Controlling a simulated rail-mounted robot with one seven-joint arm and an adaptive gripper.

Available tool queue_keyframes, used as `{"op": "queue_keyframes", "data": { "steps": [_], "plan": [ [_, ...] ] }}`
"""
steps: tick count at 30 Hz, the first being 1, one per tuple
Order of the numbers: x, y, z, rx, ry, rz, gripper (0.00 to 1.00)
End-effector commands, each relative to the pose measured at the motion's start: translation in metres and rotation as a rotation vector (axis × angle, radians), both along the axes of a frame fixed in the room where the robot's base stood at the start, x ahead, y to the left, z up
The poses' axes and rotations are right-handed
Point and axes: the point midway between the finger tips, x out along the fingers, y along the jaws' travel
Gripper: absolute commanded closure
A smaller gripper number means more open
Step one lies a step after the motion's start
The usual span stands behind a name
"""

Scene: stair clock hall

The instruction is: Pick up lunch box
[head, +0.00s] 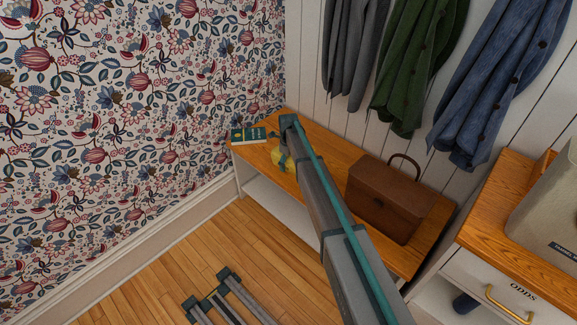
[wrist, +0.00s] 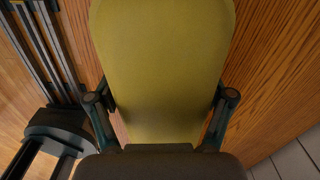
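A yellow thing (head: 290,164) sits on the wooden bench, partly hidden by my arm. In the wrist view its smooth olive-yellow face (wrist: 160,60) fills the middle. A brown box with a top handle (head: 388,200) stands upright on the bench farther right. I cannot tell for sure which one is the lunch box. My gripper (head: 284,150) is at the yellow thing, its fingers hard to make out in the head view. In the wrist view my gripper (wrist: 162,98) has its fingers spread on either side of the yellow face; firm contact is not clear.
A green book (head: 248,135) lies at the bench's left end. Coats (head: 415,65) hang above the bench (head: 333,150). A cabinet (head: 495,190) with a brass-handled drawer and a beige bin (head: 550,215) stands right. A dark rail-like frame (head: 228,300) is on the floor.

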Motion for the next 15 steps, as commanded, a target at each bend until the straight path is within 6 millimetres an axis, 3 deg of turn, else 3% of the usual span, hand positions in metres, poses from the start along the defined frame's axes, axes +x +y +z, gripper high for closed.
{"op": "queue_keyframes", "data": {
  "steps": [1,6,15],
  "plan": [
    [0.0,0.0,-0.0001,0.0,0.0,0.0,0.37],
    [0.0001,-0.0001,0.0002,0.0,0.0,0.0,0.6],
    [-0.0028,0.0019,0.0035,0.0,0.0,0.001,0.61]
  ]
}}
